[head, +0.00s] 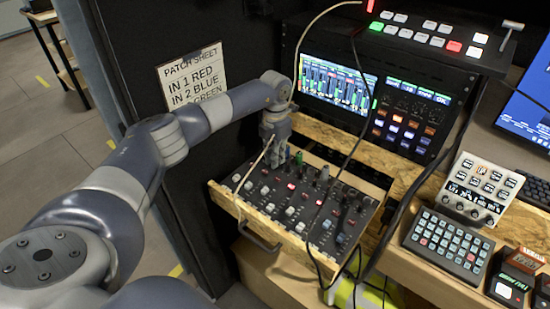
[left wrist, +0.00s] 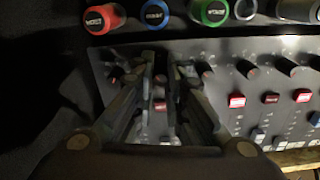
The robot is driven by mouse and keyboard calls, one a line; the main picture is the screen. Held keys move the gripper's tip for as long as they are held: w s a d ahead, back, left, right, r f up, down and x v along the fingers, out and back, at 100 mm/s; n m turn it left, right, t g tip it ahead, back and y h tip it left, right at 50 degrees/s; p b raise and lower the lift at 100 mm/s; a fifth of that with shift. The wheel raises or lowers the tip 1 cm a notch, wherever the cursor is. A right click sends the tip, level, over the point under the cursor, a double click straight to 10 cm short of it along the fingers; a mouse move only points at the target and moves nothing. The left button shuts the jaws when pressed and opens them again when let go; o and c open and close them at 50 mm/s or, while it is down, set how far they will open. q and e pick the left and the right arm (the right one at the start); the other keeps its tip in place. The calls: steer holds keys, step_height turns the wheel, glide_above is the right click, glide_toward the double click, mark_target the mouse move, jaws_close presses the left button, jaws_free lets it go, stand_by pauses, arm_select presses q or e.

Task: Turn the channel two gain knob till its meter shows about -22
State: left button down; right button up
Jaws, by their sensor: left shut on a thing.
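The mixer panel (head: 300,212) lies in an open wooden drawer, with small knobs, faders and lit red buttons. My left gripper (head: 275,152) reaches down at its back left part. In the left wrist view, my left gripper (left wrist: 161,72) is shut over the second knob place from the left, below the blue plug (left wrist: 155,14). The fingers hide most of that knob. A free knob (left wrist: 117,75) shows to its left and another knob (left wrist: 205,72) to its right. The meter screen (head: 337,86) shows several coloured bars; its figures are too small to read. My right gripper is not in view.
A red plug (left wrist: 104,18) and a green plug (left wrist: 209,12) stand close behind the knobs. Black and pale cables (head: 358,75) hang over the drawer. A patch sheet (head: 193,76) is on the dark wall. A keypad (head: 447,243) sits on the right bench.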

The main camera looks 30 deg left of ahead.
arm_select(q)
steer(key=shift+m, duration=0.6)
steer(key=shift+w, duration=0.1)
steer(key=c, duration=1.9)
jaws_free()
step_height(320, 180, up, 12)
steer(key=shift+r, duration=0.1)
